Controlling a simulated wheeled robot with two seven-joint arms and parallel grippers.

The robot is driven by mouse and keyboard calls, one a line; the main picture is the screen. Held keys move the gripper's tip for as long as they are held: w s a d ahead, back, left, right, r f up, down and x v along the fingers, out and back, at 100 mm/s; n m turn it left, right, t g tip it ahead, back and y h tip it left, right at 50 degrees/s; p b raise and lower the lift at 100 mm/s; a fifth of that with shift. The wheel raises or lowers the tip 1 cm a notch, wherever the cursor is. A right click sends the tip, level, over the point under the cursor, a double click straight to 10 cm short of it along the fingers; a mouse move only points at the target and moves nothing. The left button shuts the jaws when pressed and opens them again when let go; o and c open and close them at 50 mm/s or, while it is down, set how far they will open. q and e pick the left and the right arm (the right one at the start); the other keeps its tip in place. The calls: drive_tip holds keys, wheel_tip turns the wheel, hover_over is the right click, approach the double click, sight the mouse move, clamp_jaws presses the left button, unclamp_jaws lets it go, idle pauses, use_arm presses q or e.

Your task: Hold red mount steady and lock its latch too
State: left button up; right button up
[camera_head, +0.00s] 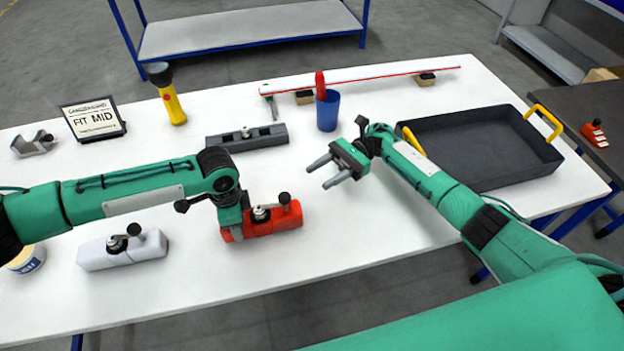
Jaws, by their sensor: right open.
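The red mount (285,221) lies on the white table in front of me. My right gripper (317,175) is open and empty, above the table to the right of and beyond the red mount.
A white mount (122,252) with a similar knob lies left; a dark grey mount (247,139) lies behind. A black tray (480,145) with yellow handles fills the right side.

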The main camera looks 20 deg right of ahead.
idle(0.3)
use_arm(q)
drive_tip(key=o, duration=1.2)
